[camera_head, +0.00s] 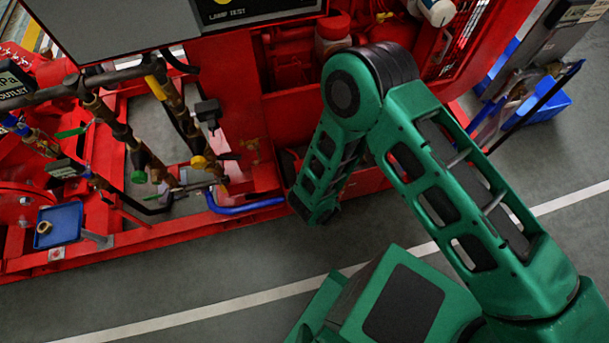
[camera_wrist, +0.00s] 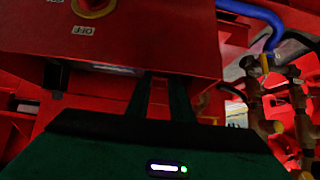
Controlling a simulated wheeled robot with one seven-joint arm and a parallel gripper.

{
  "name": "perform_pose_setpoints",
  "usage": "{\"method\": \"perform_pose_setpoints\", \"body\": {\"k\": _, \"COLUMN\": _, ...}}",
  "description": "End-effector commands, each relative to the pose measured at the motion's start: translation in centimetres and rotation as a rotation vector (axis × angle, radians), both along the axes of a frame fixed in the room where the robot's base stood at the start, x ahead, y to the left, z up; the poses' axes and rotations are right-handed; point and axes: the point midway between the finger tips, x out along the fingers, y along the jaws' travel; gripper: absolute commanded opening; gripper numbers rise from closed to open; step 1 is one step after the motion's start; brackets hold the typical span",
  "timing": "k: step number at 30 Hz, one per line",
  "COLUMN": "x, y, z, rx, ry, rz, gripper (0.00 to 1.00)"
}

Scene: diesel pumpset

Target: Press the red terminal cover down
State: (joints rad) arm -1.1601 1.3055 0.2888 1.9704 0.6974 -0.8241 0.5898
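My gripper (camera_wrist: 161,78) shows in the wrist view. Its two dark green fingers reach forward and are apart, with a gap between them. Red surface shows in the gap, under the lower edge of a red box (camera_wrist: 150,40). I cannot make out the red terminal cover for certain among the red parts, nor tell whether the fingers touch anything. In the head view my green arm bends down beside the red pumpset (camera_head: 225,60), and the arm hides the gripper.
Brown pipes (camera_wrist: 262,110) and a blue hose (camera_wrist: 250,12) lie right in the wrist view. In the head view, a small blue tray (camera_head: 60,224) sits at left and a blue bin (camera_head: 545,100) at right. The grey floor (camera_head: 200,270) in front is clear.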

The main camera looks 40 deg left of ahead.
Motion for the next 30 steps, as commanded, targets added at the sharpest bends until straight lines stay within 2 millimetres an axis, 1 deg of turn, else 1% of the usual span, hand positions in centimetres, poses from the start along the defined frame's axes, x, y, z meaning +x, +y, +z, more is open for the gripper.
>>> {"method": "perform_pose_setpoints", "body": {"k": 1, "x": 0.9, "y": 0.4, "z": 0.6, "rx": 0.012, "ry": -0.015, "rz": -0.006, "gripper": 0.38}}
{"method": "perform_pose_setpoints", "body": {"k": 3, "x": 0.5, "y": 0.0, "z": 0.9, "rx": 0.011, "ry": -0.014, "rz": -0.006, "gripper": 0.39}}
{"method": "perform_pose_setpoints", "body": {"k": 5, "x": 0.1, "y": -0.5, "z": 1.4, "rx": 0.008, "ry": -0.012, "rz": -0.004, "gripper": 0.39}}
{"method": "perform_pose_setpoints", "body": {"k": 9, "x": -1.5, "y": -2.0, "z": 3.1, "rx": 0.005, "ry": -0.006, "rz": 0.000, "gripper": 0.39}}
{"method": "perform_pose_setpoints", "body": {"k": 15, "x": -3.4, "y": -4.2, "z": 5.6, "rx": 0.001, "ry": -0.001, "rz": 0.003, "gripper": 0.39}}
{"method": "perform_pose_setpoints", "body": {"k": 18, "x": -4.1, "y": -5.0, "z": 6.5, "rx": -0.001, "ry": 0.001, "rz": 0.003, "gripper": 0.39}}
{"method": "perform_pose_setpoints", "body": {"k": 24, "x": -4.7, "y": -5.9, "z": 7.4, "rx": -0.003, "ry": 0.003, "rz": 0.001, "gripper": 0.39}}
{"method": "perform_pose_setpoints", "body": {"k": 30, "x": -4.8, "y": -6.0, "z": 7.5, "rx": -0.002, "ry": 0.004, "rz": 0.000, "gripper": 0.39}}
